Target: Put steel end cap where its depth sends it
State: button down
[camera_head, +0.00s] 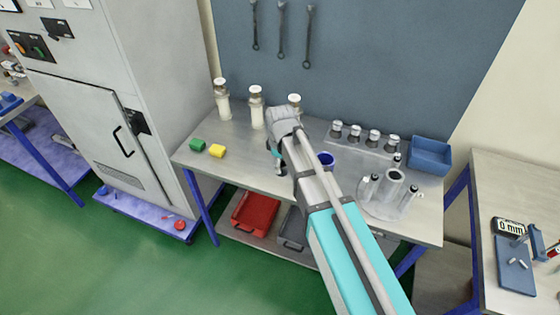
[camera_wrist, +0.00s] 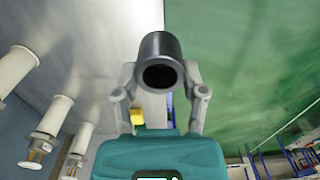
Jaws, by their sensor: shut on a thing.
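The steel end cap (camera_wrist: 160,45) is a dark grey cylinder with a round dark hole facing the wrist camera. My gripper (camera_wrist: 161,82) is shut on it, one finger on each side, and it is held out over the bench edge in the wrist view. How deep its hole goes cannot be seen. In the head view my gripper (camera_head: 278,157) is above the front middle of the metal bench (camera_head: 240,172), and my arm hides part of the bench. A measuring station with a "0 mm" display (camera_head: 509,227) stands on the right-hand table.
A red bin (camera_head: 255,212) and a grey bin (camera_head: 291,229) sit on the lower shelf. A blue bin (camera_head: 430,155) and a grey cylinder fixture (camera_head: 394,187) are at the bench's right.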

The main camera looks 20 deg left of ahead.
jog(key=shift+f, duration=0.1)
dwell(0.4)
jog(key=shift+f+b, duration=0.95)
jog(key=shift+b, duration=0.05)
jog(key=shift+s, duration=0.15)
